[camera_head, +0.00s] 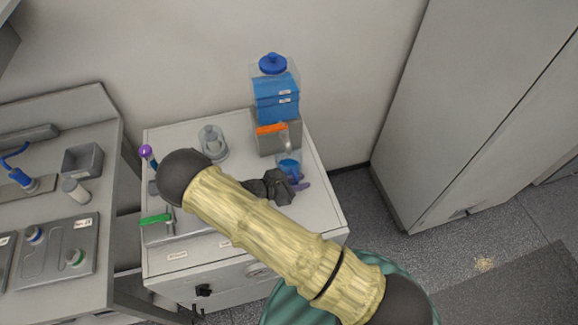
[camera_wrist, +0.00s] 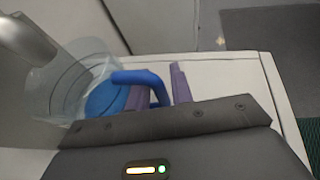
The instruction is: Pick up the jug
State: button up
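The jug (camera_head: 288,167) is a clear blue-tinted vessel with a blue handle. It stands upright on the white cabinet top, just in front of the dispenser. In the wrist view the jug (camera_wrist: 75,85) shows its clear rim and its blue looped handle to the right. My gripper (camera_wrist: 158,82) has purple fingers, one within the handle loop and one outside it, with the handle's outer bar between them. Gaps seem to show beside the bar, so the gripper looks open. In the head view my gripper (camera_head: 301,185) is partly hidden by my wrist.
A dispenser tank (camera_head: 277,98) with blue contents and an orange tap lever (camera_head: 271,128) stands behind the jug. A clear glass piece (camera_head: 212,142) is at its left. The cabinet top (camera_head: 325,205) is bare at its front right. A grey bench (camera_head: 100,140) stands left.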

jog(key=shift+w+d+f, duration=0.2)
jog(key=shift+d, duration=0.1)
grip_shut()
jog(key=shift+r, duration=0.25)
dwell(0.4)
